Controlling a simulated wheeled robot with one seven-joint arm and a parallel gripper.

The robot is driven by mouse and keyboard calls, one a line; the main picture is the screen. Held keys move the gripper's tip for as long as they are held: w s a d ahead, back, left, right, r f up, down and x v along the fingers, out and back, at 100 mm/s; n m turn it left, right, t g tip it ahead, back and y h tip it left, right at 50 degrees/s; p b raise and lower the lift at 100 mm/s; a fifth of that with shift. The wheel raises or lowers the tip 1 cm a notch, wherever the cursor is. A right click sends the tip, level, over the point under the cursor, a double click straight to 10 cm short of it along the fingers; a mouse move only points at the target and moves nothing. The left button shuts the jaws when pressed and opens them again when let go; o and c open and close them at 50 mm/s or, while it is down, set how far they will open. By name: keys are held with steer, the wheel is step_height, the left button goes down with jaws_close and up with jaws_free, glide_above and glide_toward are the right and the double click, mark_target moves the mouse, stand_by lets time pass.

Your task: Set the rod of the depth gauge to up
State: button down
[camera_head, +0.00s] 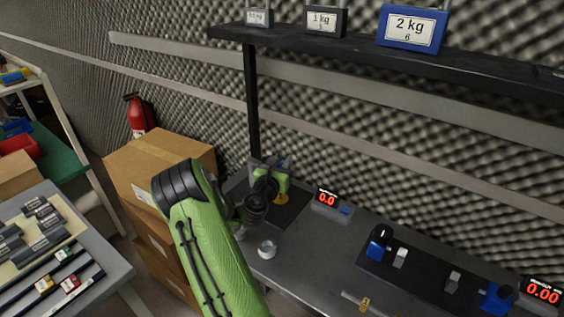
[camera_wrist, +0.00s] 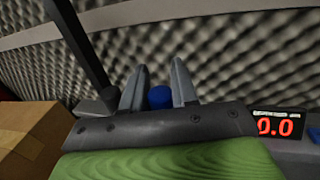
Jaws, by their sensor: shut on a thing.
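My gripper (camera_wrist: 159,84) points at the foam wall in the wrist view, and its two grey fingers are shut on a round blue knob (camera_wrist: 159,97). The knob seems to belong to the depth gauge at the left end of the bench; its rod cannot be made out. In the head view my arm and gripper hide most of the gauge, and only a dark base plate (camera_head: 291,214) shows clearly. Beside it a display (camera_head: 327,198) reads 0.0 in red; the display also shows in the wrist view (camera_wrist: 277,125).
A dark shelf (camera_head: 285,37) with labelled weights (camera_head: 411,27) hangs above, on a black post (camera_head: 251,100). Cardboard boxes (camera_head: 160,160) stand at the left. A pale ring-shaped item (camera_head: 267,249) lies on the bench. A dark plate with blue-knobbed devices (camera_head: 378,243) lies farther right.

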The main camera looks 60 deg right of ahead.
step_height(320, 180, up, 6)
steer(key=p, duration=0.7)
steer(key=shift+r, duration=0.2)
steer(key=shift+d, duration=0.1)
steer(key=c, duration=0.9)
jaws_free()
steer(key=shift+c, duration=0.2)
steer(key=shift+f, duration=0.1)
